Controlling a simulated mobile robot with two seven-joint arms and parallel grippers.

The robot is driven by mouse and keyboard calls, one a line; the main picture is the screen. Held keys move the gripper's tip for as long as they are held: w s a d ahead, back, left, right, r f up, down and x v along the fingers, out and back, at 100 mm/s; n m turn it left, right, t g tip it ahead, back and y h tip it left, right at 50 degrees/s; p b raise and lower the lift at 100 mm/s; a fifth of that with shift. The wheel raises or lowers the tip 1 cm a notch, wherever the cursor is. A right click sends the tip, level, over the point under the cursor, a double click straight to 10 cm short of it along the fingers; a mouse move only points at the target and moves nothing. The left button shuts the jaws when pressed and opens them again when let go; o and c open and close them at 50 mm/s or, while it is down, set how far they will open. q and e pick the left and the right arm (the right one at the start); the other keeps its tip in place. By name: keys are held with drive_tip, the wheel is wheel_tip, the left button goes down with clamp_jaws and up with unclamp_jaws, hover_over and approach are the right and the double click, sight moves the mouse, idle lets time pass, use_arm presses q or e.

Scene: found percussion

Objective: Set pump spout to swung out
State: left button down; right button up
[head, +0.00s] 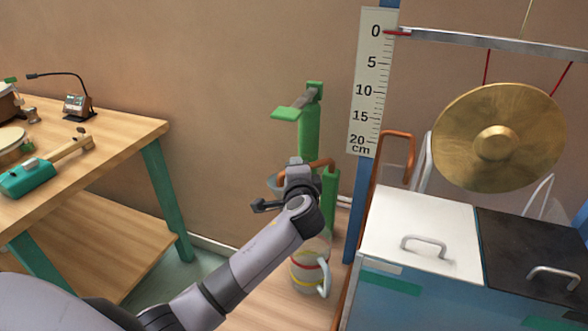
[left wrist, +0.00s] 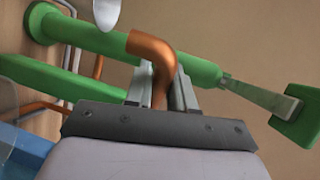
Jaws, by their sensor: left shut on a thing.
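A green pump (head: 310,136) stands against the wall in the middle of the head view, with a green handle at its top. Its copper spout (head: 323,163) comes out low on the pump body and is partly hidden by my left gripper. In the left wrist view the bent copper spout (left wrist: 150,46) passes between the two fingers. My left gripper (head: 298,172) is shut on the spout, and the fingers also show in the left wrist view (left wrist: 162,92). My right gripper is in neither view.
A gong (head: 498,137) hangs at right above a chest with white (head: 420,222) and black lids. A ruler (head: 372,80) stands beside the pump. A wooden bench (head: 110,128) is at left.

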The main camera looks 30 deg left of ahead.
use_arm(q)
drive_tip(key=shift+s+d+n+g+y+b, duration=0.3)
drive_tip(key=shift+d+n+g+y, duration=0.25)
drive_tip(key=shift+y, duration=0.2)
drive_tip(key=shift+s+d+n+g+y+b, duration=0.3)
drive_tip(key=shift+d+n+g+y, duration=0.1)
drive_tip(key=shift+n+g+y, duration=0.25)
drive_tip(key=c, duration=1.1)
unclamp_jaws()
drive_tip(key=shift+o, duration=0.2)
